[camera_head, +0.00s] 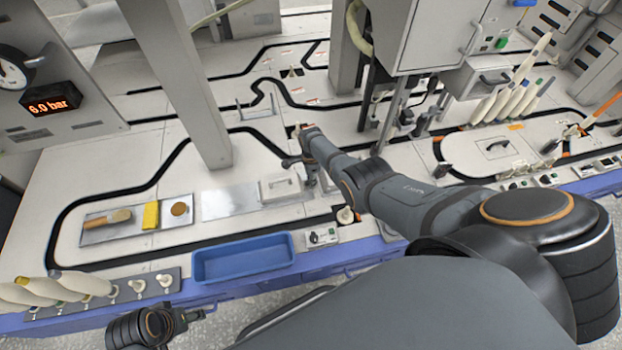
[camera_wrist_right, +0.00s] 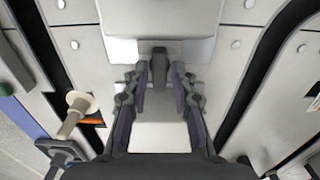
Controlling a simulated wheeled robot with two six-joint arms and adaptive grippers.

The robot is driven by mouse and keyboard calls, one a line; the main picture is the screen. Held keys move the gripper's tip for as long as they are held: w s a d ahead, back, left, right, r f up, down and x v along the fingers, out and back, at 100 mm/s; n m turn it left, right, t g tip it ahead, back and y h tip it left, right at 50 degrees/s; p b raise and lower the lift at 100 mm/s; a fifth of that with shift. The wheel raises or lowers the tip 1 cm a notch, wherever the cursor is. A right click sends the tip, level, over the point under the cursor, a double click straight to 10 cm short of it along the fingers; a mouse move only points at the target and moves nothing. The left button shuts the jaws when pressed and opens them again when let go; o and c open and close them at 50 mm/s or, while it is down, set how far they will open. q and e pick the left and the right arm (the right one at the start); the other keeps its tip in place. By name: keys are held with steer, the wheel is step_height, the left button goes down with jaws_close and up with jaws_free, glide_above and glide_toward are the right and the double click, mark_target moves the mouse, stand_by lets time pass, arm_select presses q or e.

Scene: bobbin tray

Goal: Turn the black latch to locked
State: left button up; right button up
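In the right wrist view a small dark grey or black lever, which looks like the latch (camera_wrist_right: 160,66), stands upright in the picture between the tips of my right gripper (camera_wrist_right: 160,78). Narrow gaps show on both sides of it, so the fingers look open around it and not closed on it. In the head view my right gripper (camera_head: 302,170) is low over the worktop beside a white lidded box with a handle (camera_head: 281,189); the latch cannot be made out there. My left gripper (camera_head: 183,319) is low at the bottom left, away from the worktop; its fingers are unclear.
A blue tray (camera_head: 243,274) lies at the front edge. A metal tray (camera_head: 101,236) holds a brush, a yellow block and a brown disc. A white knobbed peg (camera_wrist_right: 76,112) stands left of my right gripper. A grey post (camera_head: 197,120) rises behind; bobbins stand right.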

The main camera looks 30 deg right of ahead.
steer(key=shift+o, duration=0.5)
steer(key=shift+r, duration=0.1)
step_height(320, 180, up, 12)
stand_by(0.5)
